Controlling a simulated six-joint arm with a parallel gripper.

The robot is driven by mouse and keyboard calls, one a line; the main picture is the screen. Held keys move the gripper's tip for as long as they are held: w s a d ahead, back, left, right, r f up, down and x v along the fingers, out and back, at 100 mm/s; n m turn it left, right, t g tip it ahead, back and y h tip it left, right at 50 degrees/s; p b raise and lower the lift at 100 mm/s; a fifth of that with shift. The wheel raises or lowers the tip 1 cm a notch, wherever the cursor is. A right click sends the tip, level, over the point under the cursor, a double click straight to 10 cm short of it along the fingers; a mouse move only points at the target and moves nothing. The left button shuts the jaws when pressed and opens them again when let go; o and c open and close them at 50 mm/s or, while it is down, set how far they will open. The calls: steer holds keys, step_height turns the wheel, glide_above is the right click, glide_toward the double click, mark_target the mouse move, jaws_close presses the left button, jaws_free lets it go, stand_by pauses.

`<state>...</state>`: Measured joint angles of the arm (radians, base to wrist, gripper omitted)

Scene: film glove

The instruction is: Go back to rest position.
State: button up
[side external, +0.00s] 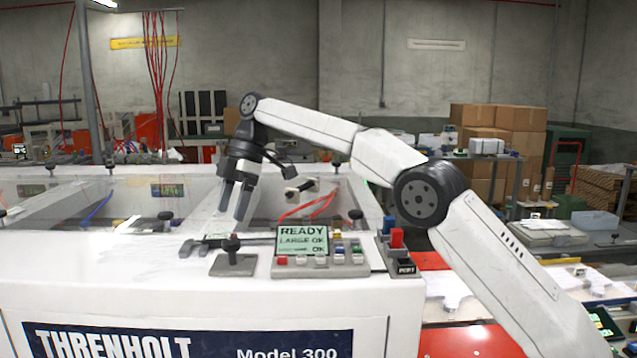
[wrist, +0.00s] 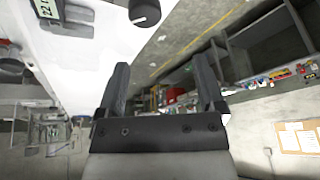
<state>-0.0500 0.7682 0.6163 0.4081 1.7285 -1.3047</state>
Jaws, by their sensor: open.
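My gripper (side external: 240,203) hangs fingers down above the white machine's top (side external: 120,248), in the side external view. Its two dark fingers are apart and nothing is between them. It is above and near the joystick-like black knob (side external: 232,244) on its grey plate. In the wrist view my gripper (wrist: 165,90) shows with both fingers spread and empty. A black round knob (wrist: 144,12) appears beyond the fingers there.
A control panel (side external: 300,262) with a screen reading READY and coloured buttons sits right of the knob. A block with a red switch (side external: 397,238) stands farther right. Open glass-walled bays (side external: 130,195) lie behind. Cardboard boxes (side external: 497,125) are stacked in the background.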

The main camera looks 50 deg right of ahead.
steer(key=s+a+f+m, duration=0.3)
steer(key=s+a+m, duration=0.1)
steer(key=a, duration=0.2)
steer(key=s+d+f+m, duration=0.2)
steer(key=s+f+m, duration=0.4)
steer(key=s+f, duration=0.1)
steer(key=s+d+f+m+t+h, duration=0.2)
steer(key=s+d+f+m+h, duration=0.2)
steer(key=s+d+f, duration=1)
steer(key=s+f+m, duration=0.2)
steer(key=s, duration=0.2)
steer(key=shift+f+t+h, duration=0.2)
steer(key=shift+t+h, duration=0.1)
steer(key=shift+a, duration=0.1)
